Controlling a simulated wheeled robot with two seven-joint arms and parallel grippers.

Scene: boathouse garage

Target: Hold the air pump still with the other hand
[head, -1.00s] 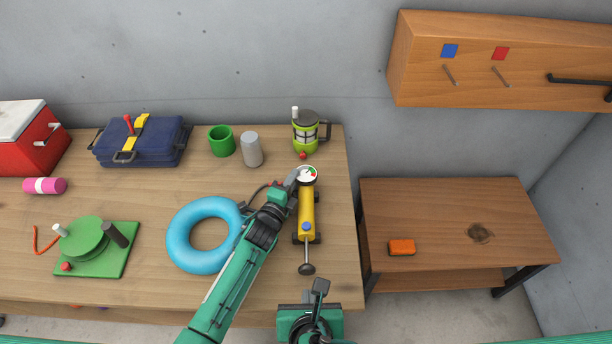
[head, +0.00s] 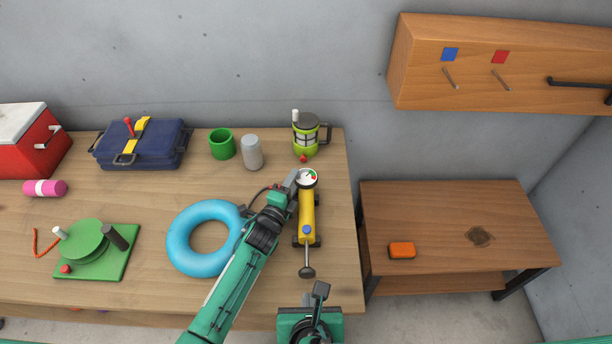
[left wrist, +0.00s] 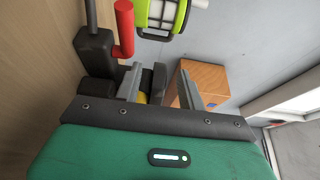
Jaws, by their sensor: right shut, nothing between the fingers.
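The air pump (head: 306,219) lies on the workbench near its right end. It has a yellow barrel, a round white gauge at the far end and a dark handle on a rod at the near end. My left gripper (head: 294,181) is at the gauge end, from the left. In the left wrist view its fingers (left wrist: 160,86) stand apart, with a dark part and a bit of yellow between them and a gap beside the right finger. My right gripper (head: 320,290) is shut and empty, near the bench's front edge, nearer than the pump's handle.
A blue ring (head: 172,238) lies left of my left forearm. A green lantern (head: 306,138) stands just behind the pump. A grey cylinder (head: 252,153) and a green cup (head: 222,144) stand at the back. A lower table (head: 440,220) with an orange block (head: 402,250) is right.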

